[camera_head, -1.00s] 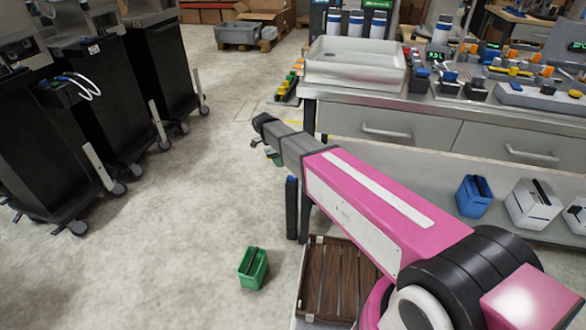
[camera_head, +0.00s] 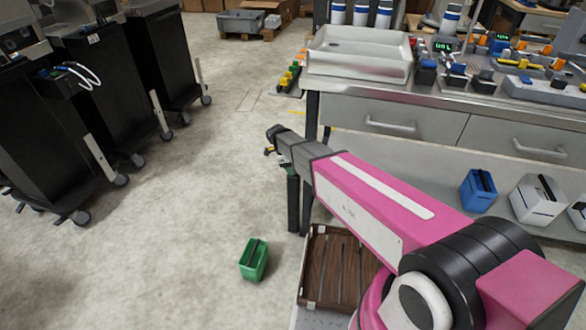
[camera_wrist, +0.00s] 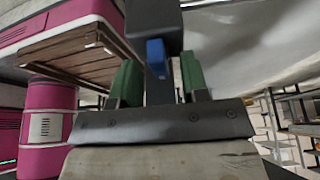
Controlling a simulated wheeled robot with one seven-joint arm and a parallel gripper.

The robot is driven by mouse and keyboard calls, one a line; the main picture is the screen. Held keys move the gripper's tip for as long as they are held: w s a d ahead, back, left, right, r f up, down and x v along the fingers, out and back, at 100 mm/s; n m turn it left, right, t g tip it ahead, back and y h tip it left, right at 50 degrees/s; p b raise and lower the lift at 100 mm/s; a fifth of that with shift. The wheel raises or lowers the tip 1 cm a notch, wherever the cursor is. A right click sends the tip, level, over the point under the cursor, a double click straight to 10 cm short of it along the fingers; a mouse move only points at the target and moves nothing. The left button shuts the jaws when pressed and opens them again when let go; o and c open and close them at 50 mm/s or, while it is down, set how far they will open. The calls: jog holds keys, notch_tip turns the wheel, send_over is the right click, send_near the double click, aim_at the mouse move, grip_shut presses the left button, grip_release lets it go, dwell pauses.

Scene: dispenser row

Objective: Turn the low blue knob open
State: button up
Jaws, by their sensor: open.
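The low blue knob (camera_wrist: 156,57) is in the wrist view, a small blue handle in front of a dark block (camera_wrist: 153,14). My gripper (camera_wrist: 158,72) is open, with one green finger on each side of the knob. Gaps show between the fingers and the knob, so it is not gripped. How deep the knob sits between the fingers is hard to tell. In the head view my gripper (camera_head: 287,167) is small and partly hidden at the top of a dark post (camera_head: 293,204) beside the bench leg. The knob cannot be made out there.
The bench (camera_head: 340,84) with a white tray (camera_head: 358,52) stands behind my arm. A green bin (camera_head: 254,260) is on the floor, near a slatted wooden crate (camera_head: 312,285). Blue (camera_head: 478,190) and white (camera_head: 538,200) bins line the low shelf.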

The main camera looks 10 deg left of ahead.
jog(key=shift+f, duration=0.15)
grip_shut()
jog(key=shift+n, duration=0.3)
jog(key=n+t, duration=0.1)
jog(key=n, duration=0.1)
jog(key=shift+s+d+n, duration=0.1)
jog(key=shift+n, duration=0.3)
jog(key=n+t, duration=0.1)
jog(key=n, duration=0.2)
jog(key=shift+n+t+y, duration=0.3)
jog(key=shift+t, duration=0.1)
jog(key=n+y, duration=0.1)
jog(key=n, duration=0.2)
jog(key=n+t, duration=0.1)
jog(key=n, duration=0.2)
jog(key=shift+t+y, duration=0.3)
jog(key=shift+y, duration=0.1)
jog(key=shift+n, duration=0.3)
